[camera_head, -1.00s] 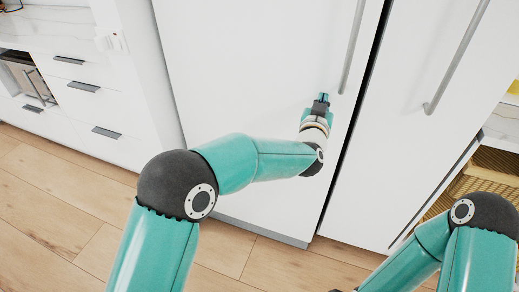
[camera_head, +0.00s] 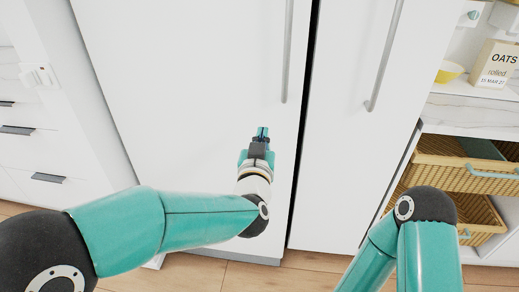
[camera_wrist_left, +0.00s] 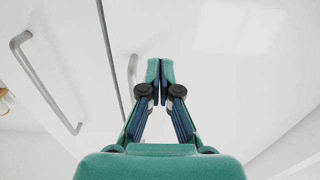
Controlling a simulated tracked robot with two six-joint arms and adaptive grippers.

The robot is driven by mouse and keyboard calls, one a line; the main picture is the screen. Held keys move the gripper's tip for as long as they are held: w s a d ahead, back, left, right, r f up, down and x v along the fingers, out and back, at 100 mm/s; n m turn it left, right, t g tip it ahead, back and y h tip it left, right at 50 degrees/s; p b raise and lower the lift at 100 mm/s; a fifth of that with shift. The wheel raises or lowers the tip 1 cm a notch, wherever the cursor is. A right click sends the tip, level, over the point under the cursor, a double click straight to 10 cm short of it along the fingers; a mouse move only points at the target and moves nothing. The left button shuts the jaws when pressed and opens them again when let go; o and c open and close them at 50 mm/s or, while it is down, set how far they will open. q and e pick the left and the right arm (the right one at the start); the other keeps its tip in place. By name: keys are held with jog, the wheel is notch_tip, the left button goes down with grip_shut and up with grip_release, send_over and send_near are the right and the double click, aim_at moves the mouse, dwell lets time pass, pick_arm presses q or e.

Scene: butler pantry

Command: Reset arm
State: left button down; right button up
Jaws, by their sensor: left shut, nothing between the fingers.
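My left gripper (camera_head: 262,132) is in front of the left white fridge door (camera_head: 190,70), below and left of that door's handle (camera_head: 288,50). Its fingers are together and empty. In the left wrist view the gripper (camera_wrist_left: 160,66) also shows shut, its tips meeting in front of the white door. My right arm (camera_head: 425,240) comes in from the bottom right. Its gripper is out of the picture.
The right fridge door (camera_head: 350,130) is shut and has its own long handle (camera_head: 385,55). White drawers (camera_head: 40,155) stand at the left.

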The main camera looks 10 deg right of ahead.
pick_arm(q)
jog(key=w+a+f+n+g+y, duration=0.1)
jog(key=a+f+n+g+y, duration=0.2)
jog(key=a+f, duration=1.3)
jog(key=s+a+f+g, duration=0.35)
jog(key=s+f, duration=0.25)
jog(key=f, duration=0.5)
jog(key=s+a+f+g, duration=0.3)
jog(key=s+a+f, duration=0.2)
jog(key=f, duration=0.5)
jog(key=s+d+f+n+g+h, duration=0.1)
jog(key=s+d+f+g, duration=0.15)
jog(key=s, duration=0.45)
jog(key=s+d+f+g+h, duration=0.1)
jog(key=s+f+g, duration=0.2)
jog(key=s, duration=0.4)
jog(key=s+d+f+n+g+h, duration=0.1)
jog(key=s+d+f+g, duration=0.1)
jog(key=s, duration=0.5)
notch_tip(320, 180, up, 16)
jog(key=p, duration=1.5)
jog(key=shift+a+p, duration=0.2)
jog(key=shift+p, duration=0.2)
jog(key=shift+f, duration=0.1)
